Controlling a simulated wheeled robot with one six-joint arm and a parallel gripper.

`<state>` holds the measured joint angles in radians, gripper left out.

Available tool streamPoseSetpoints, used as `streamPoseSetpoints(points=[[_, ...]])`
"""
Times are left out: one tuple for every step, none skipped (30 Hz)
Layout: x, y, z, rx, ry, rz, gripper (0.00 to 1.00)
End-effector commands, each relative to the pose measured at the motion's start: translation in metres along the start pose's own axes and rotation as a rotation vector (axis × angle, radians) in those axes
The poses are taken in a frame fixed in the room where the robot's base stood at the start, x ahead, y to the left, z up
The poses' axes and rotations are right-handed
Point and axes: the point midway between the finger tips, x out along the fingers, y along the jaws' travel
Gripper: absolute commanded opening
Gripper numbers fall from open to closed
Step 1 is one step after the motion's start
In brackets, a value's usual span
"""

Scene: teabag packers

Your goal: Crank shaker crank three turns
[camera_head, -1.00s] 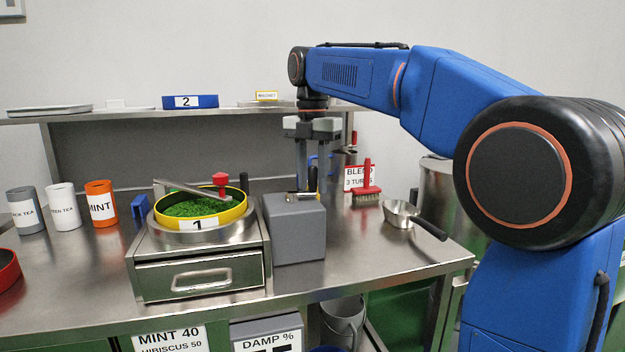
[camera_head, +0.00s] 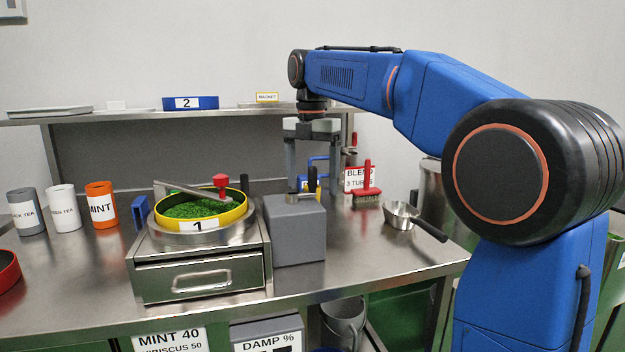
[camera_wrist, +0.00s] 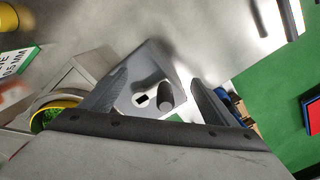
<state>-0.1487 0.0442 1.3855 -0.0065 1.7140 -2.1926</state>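The shaker crank (camera_head: 298,197) is a short metal arm with an upright black handle (camera_head: 312,180) on top of a grey box (camera_head: 297,232), just right of the sieve. My gripper (camera_head: 311,185) points down over the box, its fingers spread to either side of the handle. In the wrist view, the open fingers (camera_wrist: 156,95) show with the box (camera_wrist: 146,65) and a dark upright handle (camera_wrist: 165,94) between them, apart from both. The yellow sieve (camera_head: 240,213) labelled 1 holds green leaves and sits on the shaker's round metal top.
A blue sieve (camera_head: 190,103) labelled 2 stands on the back shelf. Black tea, green tea and mint (camera_head: 101,205) canisters stand at the left. The bench front between the box and scoop is clear.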

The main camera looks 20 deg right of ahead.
Motion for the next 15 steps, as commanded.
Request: streamPoseSetpoints(points=[[0.0,-0.0002,0.0001,0.0,0.0,0.0,0.86],[0.0,-0.0003,0.0002,0.0,0.0,0.0,0.86],[0.0,-0.0003,0.0002,0.0,0.0,-0.001,0.86],[0.0,-0.0004,0.0003,0.001,0.0,-0.001,0.86],[0.0,-0.0005,0.0003,0.001,0.0,-0.001,0.86],[0.0,-0.0005,0.0003,0.001,0.0,-0.001,0.86],[0.0,-0.0005,0.0004,0.001,0.0,-0.001,0.86],[0.0,-0.0006,0.0003,0.001,-0.001,-0.001,0.86],[0.0,-0.0008,0.0,0.001,-0.001,-0.001,0.86],[-0.0001,-0.0012,-0.0004,0.001,-0.001,-0.001,0.86],[-0.0001,-0.0016,-0.0011,0.001,-0.001,-0.001,0.86],[-0.0002,-0.0025,-0.0022,0.001,-0.001,-0.001,0.86],[-0.0002,-0.0032,-0.0033,0.0,-0.001,-0.001,0.86],[-0.0001,-0.0041,-0.0045,0.0,-0.001,-0.001,0.86],[-0.0001,-0.0053,-0.0063,0.0,0.0,-0.002,0.86]])
